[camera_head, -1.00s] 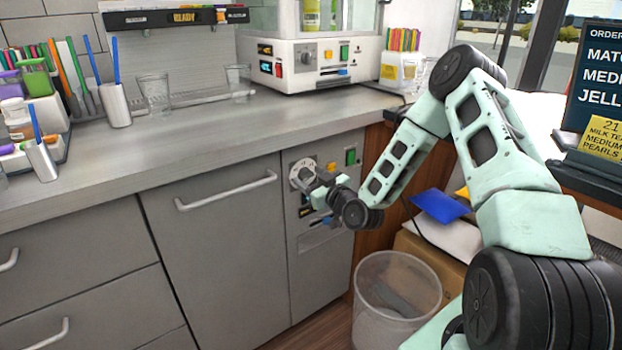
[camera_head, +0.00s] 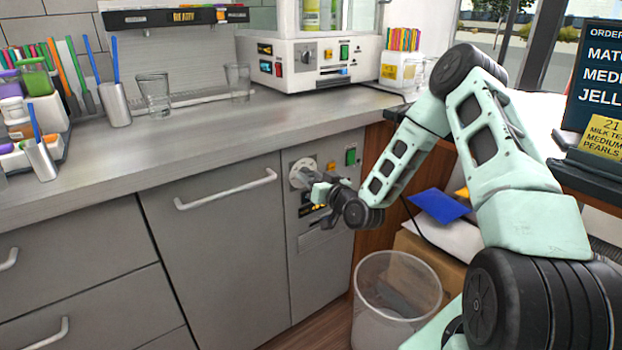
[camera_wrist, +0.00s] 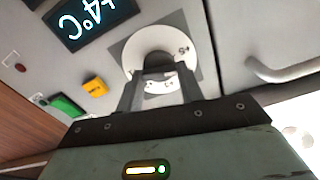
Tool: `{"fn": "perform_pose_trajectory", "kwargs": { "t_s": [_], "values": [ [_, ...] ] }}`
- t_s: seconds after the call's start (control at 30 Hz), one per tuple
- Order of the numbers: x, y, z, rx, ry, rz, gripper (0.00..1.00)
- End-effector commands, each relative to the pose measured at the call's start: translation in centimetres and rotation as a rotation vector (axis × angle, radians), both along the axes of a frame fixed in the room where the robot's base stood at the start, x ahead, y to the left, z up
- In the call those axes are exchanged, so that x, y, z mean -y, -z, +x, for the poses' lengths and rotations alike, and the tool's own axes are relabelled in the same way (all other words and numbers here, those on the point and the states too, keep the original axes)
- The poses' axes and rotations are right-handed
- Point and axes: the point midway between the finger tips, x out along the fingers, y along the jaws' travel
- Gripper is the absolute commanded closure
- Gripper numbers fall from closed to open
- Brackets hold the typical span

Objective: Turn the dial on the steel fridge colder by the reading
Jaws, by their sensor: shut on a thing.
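The steel fridge (camera_head: 222,235) is built in under the counter, with a control panel at its right side. The white dial (camera_head: 298,168) is at the panel's upper left. In the wrist view the dial (camera_wrist: 150,45) is a round white disc with dark marks, partly hidden by the fingers. A dark display (camera_wrist: 92,18) beside it reads what looks like +4°C, upside down and cut by the frame edge. My gripper (camera_head: 308,180) is at the dial; in the wrist view its two fingers (camera_wrist: 160,82) are shut on the dial's knob, which is mostly hidden.
Yellow (camera_wrist: 95,87) and green (camera_wrist: 62,105) buttons sit beside the dial. The fridge's bar handle (camera_head: 226,190) is to the left in the head view. A clear bin (camera_head: 395,300) stands on the floor below my arm. The counter edge (camera_head: 150,185) runs above the fridge.

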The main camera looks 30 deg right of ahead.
Motion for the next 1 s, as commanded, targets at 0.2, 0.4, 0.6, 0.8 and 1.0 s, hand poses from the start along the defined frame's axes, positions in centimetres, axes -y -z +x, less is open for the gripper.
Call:
{"fn": "perform_pose_trajectory", "kwargs": {
  "t_s": [0.2,0.4,0.6,0.8,1.0],
  "values": [
    [0.08,-0.01,-0.01,-0.005,0.0,0.188,0.86],
    [0.15,0.01,-0.01,-0.01,0.0,0.33,0.86],
    [0.22,0.06,-0.02,-0.014,0.001,0.425,0.86],
    [0.23,0.07,-0.01,-0.015,0.001,0.473,0.86],
    [0.23,0.07,-0.01,-0.016,0.001,0.487,0.86]
  ]
}}
